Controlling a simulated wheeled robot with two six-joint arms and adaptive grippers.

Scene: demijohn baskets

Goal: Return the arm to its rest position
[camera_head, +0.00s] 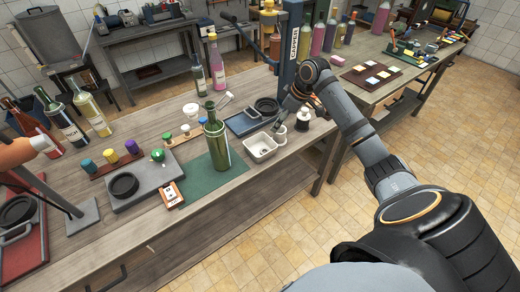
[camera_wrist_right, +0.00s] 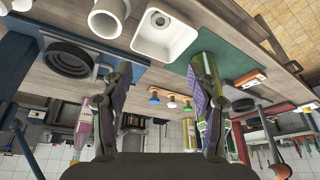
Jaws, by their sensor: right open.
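My right arm (camera_head: 345,115) reaches in from the lower right of the head view. Its gripper (camera_head: 287,108) is over the bench, above the blue tray and near the white cup and basin. In the right wrist view the two dark fingers of the right gripper (camera_wrist_right: 160,72) stand wide apart with nothing between them. A green glass bottle (camera_head: 215,145) stands upright on the green mat (camera_head: 195,182), apart from the gripper. In the wrist view the bottle (camera_wrist_right: 209,70) shows partly behind the right-hand finger. My left gripper does not show.
A white basin (camera_head: 260,148), a white cup (camera_head: 281,136) and a blue tray (camera_head: 236,126) with a black ring lie close to the right gripper. A blue column (camera_head: 291,40) rises behind it. Several bottles stand at left. The tiled floor (camera_head: 290,225) at front is clear.

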